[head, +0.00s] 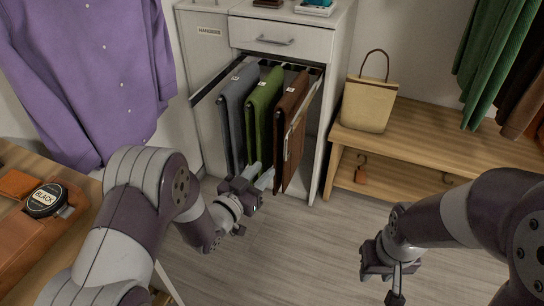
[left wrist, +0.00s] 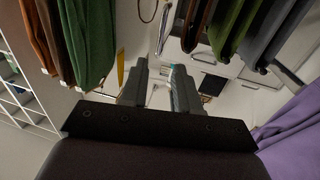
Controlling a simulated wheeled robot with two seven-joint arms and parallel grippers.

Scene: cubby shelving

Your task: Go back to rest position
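My left gripper (head: 260,176) is in front of the pull-out hanger rack, low and close to the hanging trousers. In the left wrist view its two fingers (left wrist: 160,75) stand apart with nothing between them. My right gripper (head: 392,284) hangs low over the floor at the right, pointing down; no object shows in it, and its finger gap is not clear. Grey trousers (head: 238,110), green trousers (head: 264,105) and brown trousers (head: 291,115) hang on the rack.
A white cabinet (head: 280,38) holds the rack. A wooden bench (head: 440,135) with a beige bag (head: 368,104) stands at right. A purple shirt (head: 85,70) hangs at upper left. Open floor (head: 300,250) lies between my arms.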

